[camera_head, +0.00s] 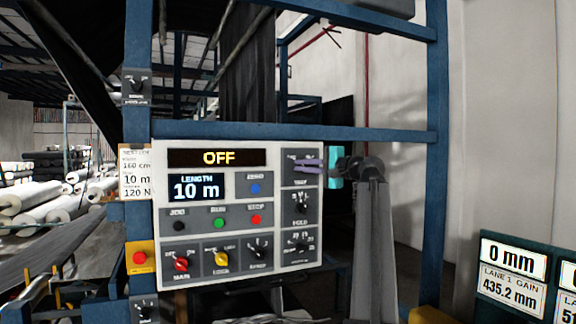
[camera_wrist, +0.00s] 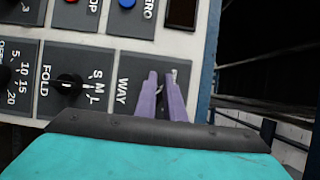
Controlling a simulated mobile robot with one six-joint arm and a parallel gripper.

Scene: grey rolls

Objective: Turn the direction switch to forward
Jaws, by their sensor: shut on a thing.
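The direction switch sits on a dark plate marked WAY (camera_wrist: 128,72), at the panel's top right corner in the head view (camera_head: 291,180). My gripper (camera_head: 308,167) reaches in from the right, its lilac fingers at this plate. In the wrist view the two fingers (camera_wrist: 163,88) are close together over the plate, shut on the switch knob. The fingers hide most of the knob, so its pointing direction cannot be told. The plate's small position marks are partly covered.
The white control panel (camera_head: 215,147) shows OFF and 10 m. The FOLD knob (camera_wrist: 68,86) is beside the WAY plate. The red MAIN knob (camera_head: 181,264) and yellow LOCK knob (camera_head: 221,259) are lower left. A blue frame post (camera_head: 433,120) stands right of my arm.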

